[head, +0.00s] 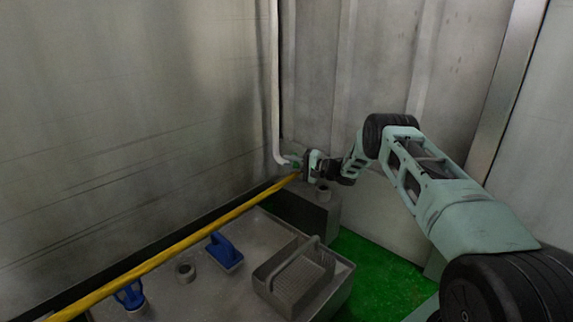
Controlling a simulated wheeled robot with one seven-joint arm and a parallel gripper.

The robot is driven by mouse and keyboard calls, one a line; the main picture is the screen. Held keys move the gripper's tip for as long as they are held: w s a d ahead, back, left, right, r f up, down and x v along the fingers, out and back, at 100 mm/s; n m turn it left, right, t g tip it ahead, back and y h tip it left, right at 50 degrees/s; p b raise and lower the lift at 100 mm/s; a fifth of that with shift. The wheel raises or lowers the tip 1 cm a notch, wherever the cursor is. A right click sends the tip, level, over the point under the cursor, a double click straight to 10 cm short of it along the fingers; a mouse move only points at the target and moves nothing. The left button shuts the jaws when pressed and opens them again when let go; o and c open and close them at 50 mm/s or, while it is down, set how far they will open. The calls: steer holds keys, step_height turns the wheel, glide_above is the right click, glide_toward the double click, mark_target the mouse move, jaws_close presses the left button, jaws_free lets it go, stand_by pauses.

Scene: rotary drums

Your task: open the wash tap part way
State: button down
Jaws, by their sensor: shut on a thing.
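The wash tap (296,164) is at the back corner, where a white pipe (274,90) comes down the wall and bends to the right. A small green part shows there, probably its handle. My gripper (304,166) reaches in from the right and is shut on it at the pipe's end. The fingers and the tap are small and overlap, so the exact grip and the handle's angle cannot be made out.
A yellow bar (170,253) runs from lower left to just below the tap. A grey bench (225,290) holds a wire basket (268,276), a blue brush (224,252), a grey ring (185,272) and a blue item (131,296). Green floor (375,272) is clear at right.

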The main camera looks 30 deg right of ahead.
steer(key=shift+y, duration=0.3)
steer(key=shift+d, duration=0.1)
steer(key=c, duration=1.3)
jaws_free()
steer(key=shift+s+d+r+p, duration=0.1)
steer(key=shift+s+d+p, duration=0.25)
steer(key=shift+s+p, duration=0.1)
steer(key=p+v, duration=0.3)
steer(key=v, duration=0.3)
steer(key=shift+s+d, duration=0.1)
steer(key=shift+s, duration=0.1)
steer(key=shift+s, duration=0.1)
